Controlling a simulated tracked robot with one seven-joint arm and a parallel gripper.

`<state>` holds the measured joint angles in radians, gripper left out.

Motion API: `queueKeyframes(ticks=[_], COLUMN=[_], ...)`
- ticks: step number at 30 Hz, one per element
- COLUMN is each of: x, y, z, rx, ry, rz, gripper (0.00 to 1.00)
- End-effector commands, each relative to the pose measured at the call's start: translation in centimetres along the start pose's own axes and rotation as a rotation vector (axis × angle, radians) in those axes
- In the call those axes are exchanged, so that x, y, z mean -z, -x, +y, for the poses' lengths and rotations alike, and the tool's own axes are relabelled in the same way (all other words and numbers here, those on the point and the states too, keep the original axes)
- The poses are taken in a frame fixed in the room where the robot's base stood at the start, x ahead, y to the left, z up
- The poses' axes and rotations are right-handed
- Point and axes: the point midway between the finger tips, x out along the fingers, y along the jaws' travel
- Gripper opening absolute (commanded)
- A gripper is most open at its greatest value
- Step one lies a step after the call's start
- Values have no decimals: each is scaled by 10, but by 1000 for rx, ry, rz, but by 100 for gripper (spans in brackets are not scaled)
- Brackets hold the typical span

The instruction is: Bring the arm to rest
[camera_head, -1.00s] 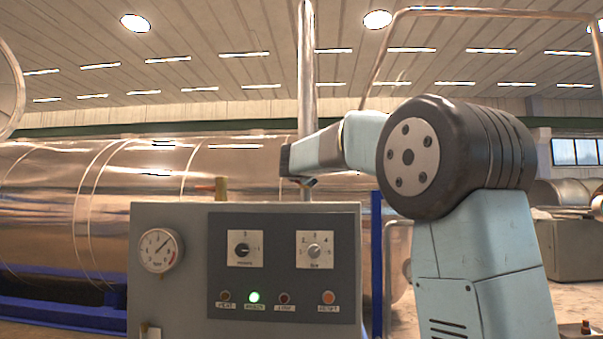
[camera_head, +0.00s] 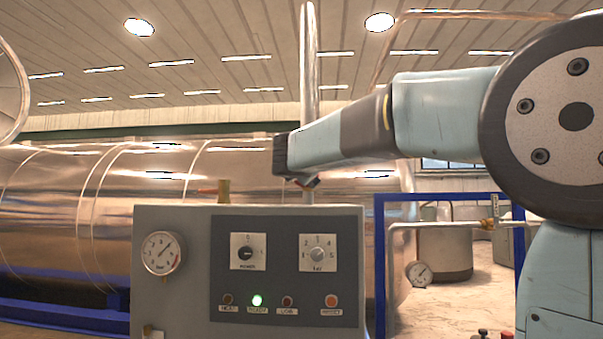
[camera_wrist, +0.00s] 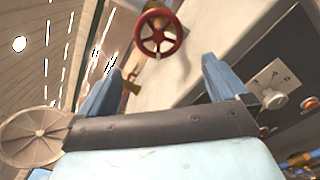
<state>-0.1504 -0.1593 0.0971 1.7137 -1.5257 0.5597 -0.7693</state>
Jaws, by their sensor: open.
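My arm crosses the right side of the head view, from a large dark round joint at the right edge to a dark end above the control cabinet (camera_head: 170,225). My gripper's fingers cannot be made out there. In the wrist view my gripper (camera_wrist: 163,68) has two blue fingers spread wide apart, with nothing held between them. A red handwheel (camera_wrist: 158,35) on a brass valve shows beyond the fingertips, apart from them. A white-plated knob (camera_wrist: 272,97) on a panel shows right of the right finger.
The cabinet carries a gauge (camera_head: 162,253), two knobs and a lit green lamp (camera_head: 257,300). A brass fitting (camera_head: 224,191) stands on its top. A large shiny cylinder (camera_head: 60,215) lies behind. A blue frame (camera_head: 380,265) and grey tank (camera_head: 445,250) stand to the right.

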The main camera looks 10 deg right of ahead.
Motion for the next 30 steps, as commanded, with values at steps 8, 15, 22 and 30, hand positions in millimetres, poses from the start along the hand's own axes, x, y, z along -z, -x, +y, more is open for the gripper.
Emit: queueKeyframes(ticks=[8,15,22,30], x=[0,0,-3,2], y=[4,4,14,77], z=[0,1,-21,-138], rx=[0,-1,51,346], ry=[0,0,-87,-570], rz=[0,0,8,23], gripper=[100,100,100,100])
